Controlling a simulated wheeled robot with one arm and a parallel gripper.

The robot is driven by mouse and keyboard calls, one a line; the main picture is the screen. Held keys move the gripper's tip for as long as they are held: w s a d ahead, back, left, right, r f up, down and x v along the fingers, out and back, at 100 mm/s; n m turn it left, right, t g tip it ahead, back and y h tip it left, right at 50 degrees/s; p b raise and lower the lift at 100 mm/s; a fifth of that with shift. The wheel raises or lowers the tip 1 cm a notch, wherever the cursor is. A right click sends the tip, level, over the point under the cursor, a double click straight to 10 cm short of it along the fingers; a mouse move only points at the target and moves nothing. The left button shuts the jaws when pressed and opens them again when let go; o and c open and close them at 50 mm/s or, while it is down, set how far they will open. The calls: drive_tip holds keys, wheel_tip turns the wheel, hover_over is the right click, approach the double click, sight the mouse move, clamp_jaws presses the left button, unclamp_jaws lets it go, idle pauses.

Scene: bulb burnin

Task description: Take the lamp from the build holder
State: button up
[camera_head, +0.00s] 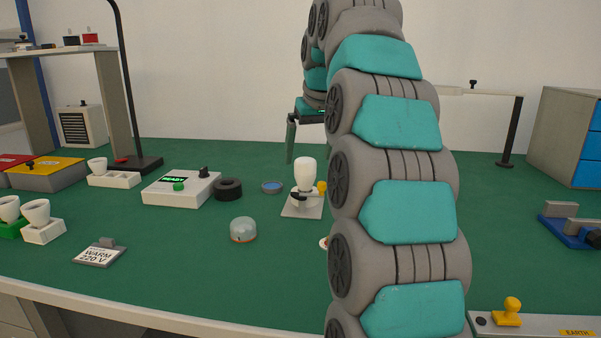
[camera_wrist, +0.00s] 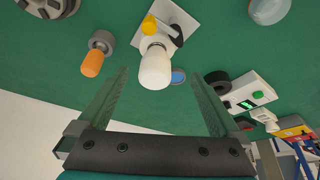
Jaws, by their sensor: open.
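The lamp (camera_head: 305,173), a white bulb with a white neck, stands upright in the build holder (camera_head: 294,211), a light grey plate with a yellow knob (camera_head: 322,186) and a dark clamp at the lamp's base. In the wrist view the lamp (camera_wrist: 155,70) points toward me, with the holder plate (camera_wrist: 186,17) behind it. My gripper (camera_wrist: 161,76) is open and empty. In the wrist view its two fingers are spread to either side below the lamp's rounded end. In the head view one finger hangs above and behind the lamp; my arm hides the other.
An orange-handled piece (camera_wrist: 92,63) stands left of the lamp in the wrist view. A black ring (camera_head: 228,189), blue disc (camera_head: 271,187) and clear-domed piece (camera_head: 243,230) lie near the holder. A white box reading READY (camera_head: 181,188) and a black post (camera_head: 120,80) stand farther left.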

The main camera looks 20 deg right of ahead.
sight(306, 172)
drive_tip(key=shift+w, duration=0.25)
drive_tip(key=shift+x, duration=1.15)
drive_tip(key=shift+w+d+p+x, duration=0.1)
drive_tip(key=shift+d+p+x, duration=0.15)
drive_tip(key=shift+x, duration=1.1)
drive_tip(key=shift+w+d+p+x, duration=0.1)
drive_tip(key=shift+p+x, duration=0.1)
drive_tip(key=shift+x, duration=1.1)
drive_tip(key=shift+r, duration=0.1)
drive_tip(key=c, duration=1.4)
drive_tip(key=shift+r, duration=0.2)
